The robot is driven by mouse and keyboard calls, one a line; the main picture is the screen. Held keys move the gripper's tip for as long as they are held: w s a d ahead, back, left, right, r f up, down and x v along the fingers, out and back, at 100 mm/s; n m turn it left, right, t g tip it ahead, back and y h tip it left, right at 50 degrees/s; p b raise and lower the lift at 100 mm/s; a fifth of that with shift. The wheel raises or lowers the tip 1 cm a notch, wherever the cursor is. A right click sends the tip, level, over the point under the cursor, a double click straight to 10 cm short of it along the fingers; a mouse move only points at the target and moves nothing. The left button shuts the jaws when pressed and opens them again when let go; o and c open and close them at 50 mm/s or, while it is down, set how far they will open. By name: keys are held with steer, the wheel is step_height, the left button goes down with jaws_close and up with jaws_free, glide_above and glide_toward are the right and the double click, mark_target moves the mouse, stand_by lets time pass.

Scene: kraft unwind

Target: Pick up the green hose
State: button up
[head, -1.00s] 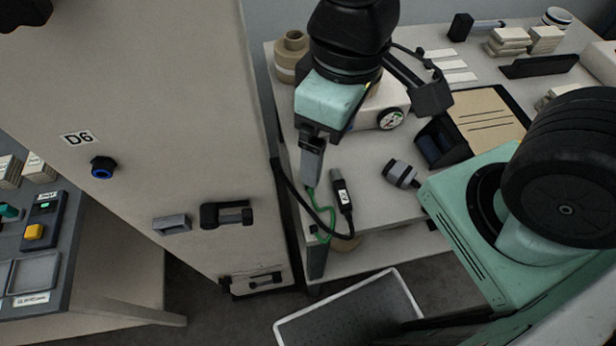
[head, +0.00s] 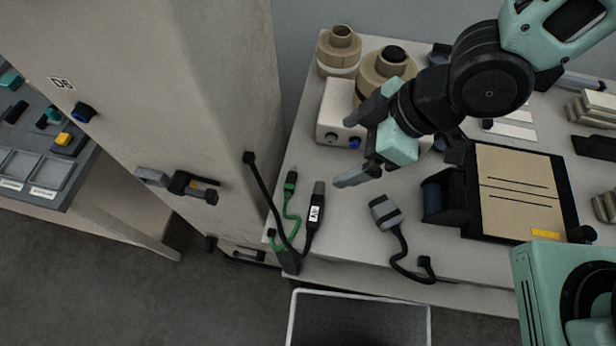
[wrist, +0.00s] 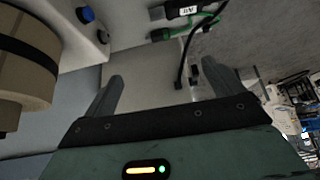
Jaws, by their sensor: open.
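The green hose (head: 291,212) lies at the left end of the table, its dark end fitting pointing to the back. It runs down to a small block at the table's front left corner. In the wrist view the green hose (wrist: 165,34) shows near the top, beyond my fingertips. My gripper (head: 344,152) is open and empty, to the right of the hose and apart from it, in front of a white box. The two spread fingers also show in the wrist view (wrist: 164,82), with nothing between them.
A black hose with a labelled grey end (head: 315,212) lies close beside the green one, on its right. A grey-ended cable (head: 385,212) lies further right. The white box (head: 338,112) and brown rolls (head: 338,55) stand behind. A cabinet (head: 190,110) bounds the left.

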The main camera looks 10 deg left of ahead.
steer(key=b, duration=0.2)
glide_toward(292, 181)
steer(key=x, duration=0.3)
steer(key=shift+f, duration=0.1)
steer(key=shift+p+x, duration=0.95)
steer(key=shift+x, duration=1.7)
steer(key=c, duration=1.1)
